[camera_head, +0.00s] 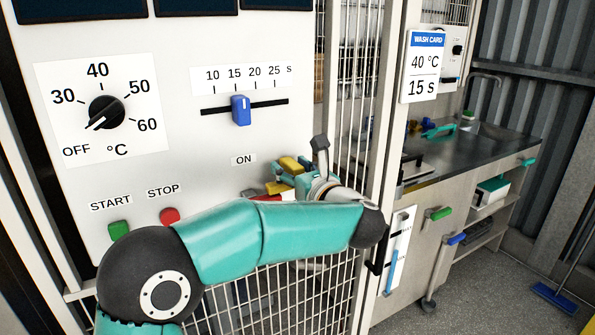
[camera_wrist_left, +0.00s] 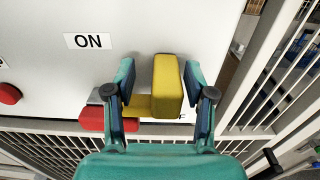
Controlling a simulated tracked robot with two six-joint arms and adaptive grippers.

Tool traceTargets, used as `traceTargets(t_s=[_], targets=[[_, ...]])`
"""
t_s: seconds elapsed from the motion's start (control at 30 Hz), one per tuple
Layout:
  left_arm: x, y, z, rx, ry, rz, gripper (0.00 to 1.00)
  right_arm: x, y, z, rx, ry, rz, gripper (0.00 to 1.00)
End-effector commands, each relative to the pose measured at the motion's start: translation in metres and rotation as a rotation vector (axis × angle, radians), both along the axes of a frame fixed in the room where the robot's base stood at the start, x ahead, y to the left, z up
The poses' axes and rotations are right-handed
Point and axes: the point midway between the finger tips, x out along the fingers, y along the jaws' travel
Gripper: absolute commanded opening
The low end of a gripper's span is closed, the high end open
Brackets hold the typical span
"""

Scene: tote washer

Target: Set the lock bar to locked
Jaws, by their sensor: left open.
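A yellow handle (camera_wrist_left: 168,85) with a red part (camera_wrist_left: 98,118) beside it sits on the white panel below an ON label. No marking in view names it as the lock bar, and I see no locked label. My left gripper (camera_wrist_left: 160,76) is open, with one finger on each side of the upright yellow block; contact is not clear. In the head view the yellow handle (camera_head: 291,164) is partly hidden by my left gripper (camera_head: 286,176) and arm. My right gripper is not in view.
The white panel carries a temperature knob (camera_head: 105,112), a blue slider (camera_head: 241,110), a green START button (camera_head: 119,230) and a red STOP button (camera_head: 170,216). A wire mesh guard (camera_head: 270,295) lies below. A post and sink counter (camera_head: 480,142) stand to the right.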

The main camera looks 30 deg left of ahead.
Motion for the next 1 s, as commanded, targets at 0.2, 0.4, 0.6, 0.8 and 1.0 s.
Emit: traceTargets(t_s=[0.2, 0.4, 0.6, 0.8, 1.0], targets=[[-0.011, -0.023, 0.0, 0.001, 0.0, -0.006, 0.54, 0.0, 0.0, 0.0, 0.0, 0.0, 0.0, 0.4], [-0.029, -0.059, -0.001, 0.001, 0.002, -0.006, 0.54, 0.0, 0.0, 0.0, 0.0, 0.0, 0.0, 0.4], [-0.047, -0.09, -0.001, 0.0, 0.001, -0.003, 0.54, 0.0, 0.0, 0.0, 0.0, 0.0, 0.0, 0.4], [-0.055, -0.104, -0.002, 0.0, 0.002, 0.001, 0.54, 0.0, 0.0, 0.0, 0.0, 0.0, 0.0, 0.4], [-0.056, -0.105, -0.002, 0.0, 0.002, 0.001, 0.54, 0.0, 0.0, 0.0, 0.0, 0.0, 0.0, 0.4]])
